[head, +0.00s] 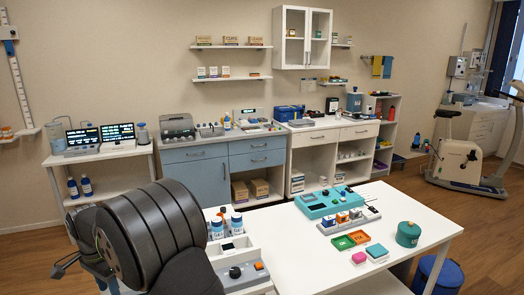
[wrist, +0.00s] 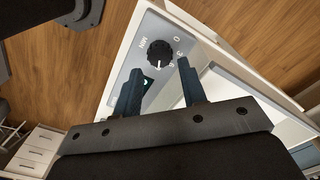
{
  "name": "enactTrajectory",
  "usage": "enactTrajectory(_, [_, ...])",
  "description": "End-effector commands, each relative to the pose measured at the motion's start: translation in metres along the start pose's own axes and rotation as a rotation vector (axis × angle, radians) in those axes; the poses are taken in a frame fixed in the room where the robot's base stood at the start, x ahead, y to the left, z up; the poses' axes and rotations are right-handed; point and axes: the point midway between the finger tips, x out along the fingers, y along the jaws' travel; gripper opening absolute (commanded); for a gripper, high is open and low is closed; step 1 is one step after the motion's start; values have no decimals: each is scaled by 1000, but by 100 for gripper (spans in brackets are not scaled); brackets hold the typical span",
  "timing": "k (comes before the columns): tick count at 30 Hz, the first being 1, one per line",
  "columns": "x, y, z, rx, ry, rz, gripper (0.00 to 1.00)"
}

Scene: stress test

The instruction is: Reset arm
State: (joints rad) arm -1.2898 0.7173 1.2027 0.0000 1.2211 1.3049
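My gripper (wrist: 160,66) shows in the wrist view with its two dark fingers apart and nothing held between them. Beyond the fingertips is a grey panel with a black round knob (wrist: 160,53), printed numbers and a small green light. I cannot tell how far the fingertips are from the knob. In the head view my dark arm fills the lower left, and I cannot make out the gripper there. A panel with a black knob (head: 235,272) lies beside the arm at the front of the white table (head: 440,232).
A blue bin (head: 440,276) stands at the right. Wooden floor is open beyond.

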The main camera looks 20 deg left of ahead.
Motion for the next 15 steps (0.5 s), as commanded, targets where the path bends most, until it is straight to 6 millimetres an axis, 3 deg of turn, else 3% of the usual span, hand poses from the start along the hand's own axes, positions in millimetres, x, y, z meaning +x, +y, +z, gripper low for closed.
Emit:
enactTrajectory(6, [31, 0, 0, 0, 0, 2, 38])
enactTrajectory(15, [42, 0, 0, 0, 0, 1, 38])
